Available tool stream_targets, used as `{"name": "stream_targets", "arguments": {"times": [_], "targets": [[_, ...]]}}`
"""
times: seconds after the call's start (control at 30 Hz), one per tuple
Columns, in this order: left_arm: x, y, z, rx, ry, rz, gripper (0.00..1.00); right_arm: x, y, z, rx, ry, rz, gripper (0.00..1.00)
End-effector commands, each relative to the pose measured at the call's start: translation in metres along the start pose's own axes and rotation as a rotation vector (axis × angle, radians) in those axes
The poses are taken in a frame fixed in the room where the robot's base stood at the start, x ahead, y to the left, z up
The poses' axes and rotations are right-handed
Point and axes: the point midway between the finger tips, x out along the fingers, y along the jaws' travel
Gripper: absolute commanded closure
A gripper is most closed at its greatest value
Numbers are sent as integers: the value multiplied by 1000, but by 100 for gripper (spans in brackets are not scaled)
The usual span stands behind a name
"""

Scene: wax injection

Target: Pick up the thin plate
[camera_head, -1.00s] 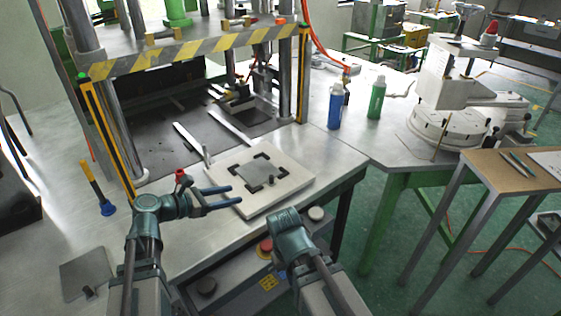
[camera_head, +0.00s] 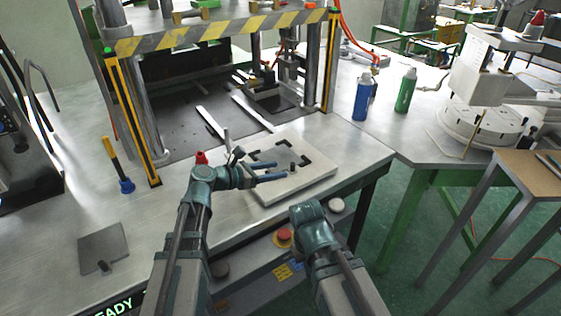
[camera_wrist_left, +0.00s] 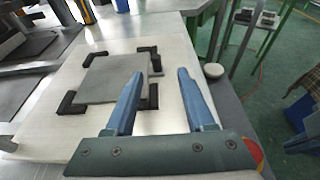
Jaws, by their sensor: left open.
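The thin grey square plate (camera_wrist_left: 103,80) lies flat between black corner brackets on a pale block (camera_head: 300,185), which also shows in the left wrist view (camera_wrist_left: 35,125). In the head view my left fingers partly cover the block. My left gripper (camera_head: 286,173) is open, with two blue fingers over the block's near part. In the left wrist view its fingertips (camera_wrist_left: 160,73) are empty; the left finger overlaps the plate's right edge, and the right finger is beyond it. I cannot tell the height gap. My right arm ends low in front of the table; its fingers are hidden.
A press with a striped crossbar (camera_head: 220,28) stands behind the block. A blue bottle (camera_head: 362,98) and a green bottle (camera_head: 405,90) stand to the right. A grey square plate with a knob (camera_head: 103,250) lies at the left. A red button (camera_head: 284,237) sits on the front panel.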

Motion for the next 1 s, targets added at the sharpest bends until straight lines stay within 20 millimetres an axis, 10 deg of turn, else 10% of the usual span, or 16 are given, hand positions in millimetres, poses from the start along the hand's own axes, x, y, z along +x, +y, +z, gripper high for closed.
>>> {"name": "stream_targets", "arguments": {"times": [0.77, 1.0], "targets": [[52, 6, 8, 0, 0, 0, 45, 8, -1, 0, 0, 0, 0, 100], [52, 6, 8, 0, 0, 0, 87, 8, -1, 0, 0, 0, 0, 100]]}}
